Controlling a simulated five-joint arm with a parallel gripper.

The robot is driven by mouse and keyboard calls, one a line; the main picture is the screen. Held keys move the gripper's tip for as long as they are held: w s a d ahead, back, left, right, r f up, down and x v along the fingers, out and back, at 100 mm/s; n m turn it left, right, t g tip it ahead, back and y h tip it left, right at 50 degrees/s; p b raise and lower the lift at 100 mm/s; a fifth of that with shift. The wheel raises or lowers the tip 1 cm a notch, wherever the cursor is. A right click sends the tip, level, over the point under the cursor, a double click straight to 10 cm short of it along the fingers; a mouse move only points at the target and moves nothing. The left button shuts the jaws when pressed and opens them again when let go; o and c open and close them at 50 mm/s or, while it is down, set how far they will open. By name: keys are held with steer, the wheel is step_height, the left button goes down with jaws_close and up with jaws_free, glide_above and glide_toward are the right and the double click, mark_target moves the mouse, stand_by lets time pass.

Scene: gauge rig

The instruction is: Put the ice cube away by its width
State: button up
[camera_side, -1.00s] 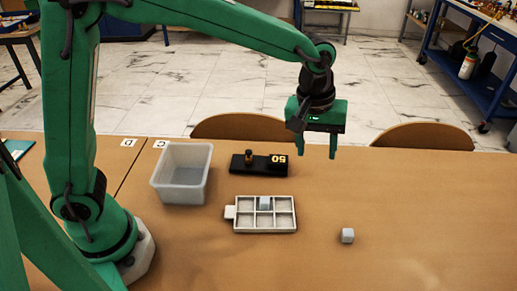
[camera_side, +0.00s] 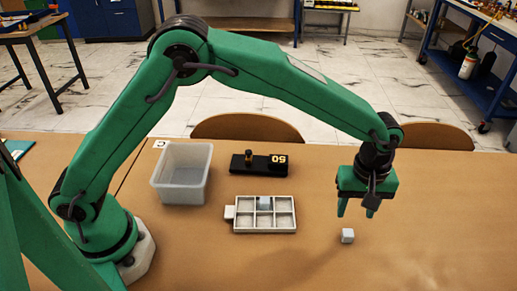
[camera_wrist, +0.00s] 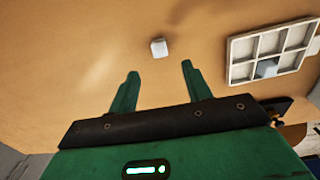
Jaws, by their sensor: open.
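A small pale blue-grey ice cube (camera_side: 347,236) sits alone on the table, right of the tray; it also shows in the wrist view (camera_wrist: 158,48), ahead of and between my fingers. My gripper (camera_side: 357,211) is open and empty, above the cube and apart from it; its two green fingers also show in the wrist view (camera_wrist: 160,82).
A translucent, empty-looking bin (camera_side: 181,195) stands left of the gauge and tray. A small card marked C (camera_side: 160,144) lies behind the bin. The table (camera_side: 440,230) is clear around the loose cube and to its right. Two chair backs stand behind the table.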

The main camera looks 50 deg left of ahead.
mark_target(348, 230)
steer(key=shift+f, duration=1.1)
steer(key=shift+f, duration=0.1)
steer(key=shift+a+f, duration=0.1)
steer(key=shift+f, duration=2.4)
jaws_close()
